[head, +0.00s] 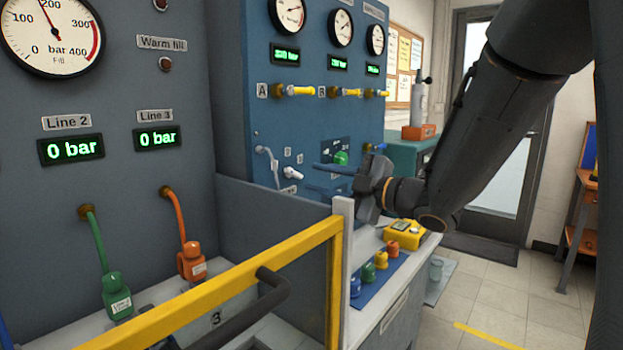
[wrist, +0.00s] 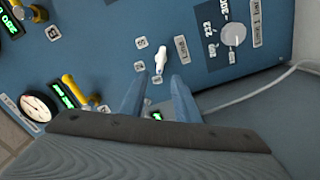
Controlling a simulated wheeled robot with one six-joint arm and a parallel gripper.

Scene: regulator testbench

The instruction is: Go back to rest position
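My gripper (head: 316,178) is in front of the blue test panel (head: 300,110) in the head view, its two fingers pointing left toward the panel. In the wrist view my gripper (wrist: 159,82) has its fingers spread apart with nothing held between them. A white lever (wrist: 161,61) on the panel shows just beyond the fingertips, apart from them as far as I can tell. A small white lever (head: 293,174) also shows left of the fingers in the head view. A green knob (head: 341,158) sits just above my gripper.
A yellow rail (head: 230,285) and a grey partition (head: 270,215) stand in front. Coloured fittings lie on a blue mat (head: 375,285) beside a yellow device (head: 404,233). A grey gauge panel (head: 120,190) with hoses is at left. Floor (head: 490,285) is clear at right.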

